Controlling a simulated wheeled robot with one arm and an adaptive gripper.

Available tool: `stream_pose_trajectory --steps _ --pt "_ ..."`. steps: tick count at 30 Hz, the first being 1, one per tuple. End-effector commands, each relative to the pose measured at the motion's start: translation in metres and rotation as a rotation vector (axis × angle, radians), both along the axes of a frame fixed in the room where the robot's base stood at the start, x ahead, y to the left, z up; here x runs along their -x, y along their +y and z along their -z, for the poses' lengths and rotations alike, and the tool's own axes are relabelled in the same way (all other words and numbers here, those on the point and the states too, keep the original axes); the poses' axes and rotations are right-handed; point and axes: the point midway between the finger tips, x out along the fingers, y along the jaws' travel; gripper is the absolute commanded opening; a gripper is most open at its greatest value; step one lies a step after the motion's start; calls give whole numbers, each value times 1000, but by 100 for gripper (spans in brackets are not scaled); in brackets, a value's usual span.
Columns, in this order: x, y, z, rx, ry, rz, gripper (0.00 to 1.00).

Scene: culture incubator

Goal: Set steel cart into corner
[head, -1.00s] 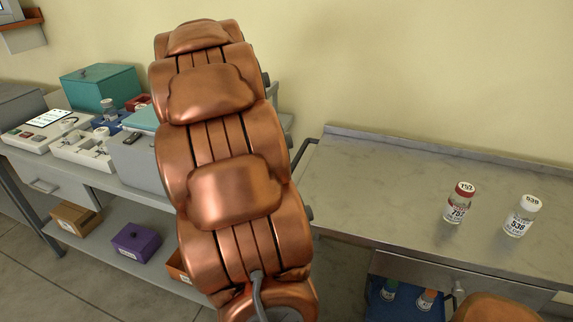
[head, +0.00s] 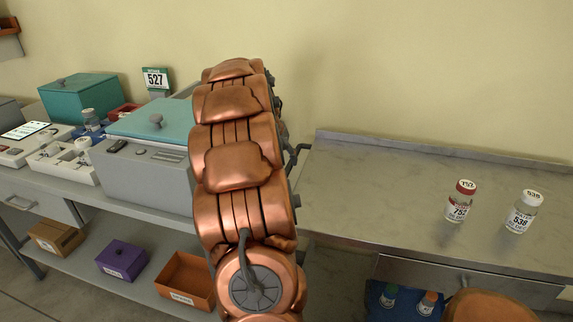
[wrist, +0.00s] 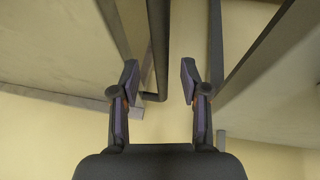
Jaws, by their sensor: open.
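The steel cart (head: 375,190) is on the right in the head view, its back edge along the wall. A dark handle (head: 299,153) sticks out from its left end, partly hidden behind my copper arm. In the wrist view my gripper (wrist: 160,80) is open. A dark bar (wrist: 158,45), which looks like the handle, runs between the open fingers with its bend near the fingertips. I cannot tell whether a finger touches it. My arm hides the gripper in the head view.
A red-capped vial (head: 459,202) and white-capped vial (head: 523,212) stand on the cart. A bench at left holds a grey device with teal lid (head: 148,168) and a teal box (head: 80,98). An orange bin (head: 184,280) and purple box (head: 122,260) sit on its lower shelf.

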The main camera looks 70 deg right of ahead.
Motion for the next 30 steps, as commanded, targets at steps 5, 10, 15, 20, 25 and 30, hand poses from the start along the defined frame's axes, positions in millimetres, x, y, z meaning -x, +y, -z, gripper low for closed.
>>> stream_pose_trajectory --steps 5,10,15,20,25,30 --pt "3 -9 21 -2 1 -1 45" --pt "3 -12 27 1 -2 -2 45" --pt "3 -12 27 1 -1 -3 45" --pt "3 -11 27 1 -1 -3 30" --pt "3 -11 27 0 -1 -3 12" --pt "3 -11 27 0 -1 -3 0"
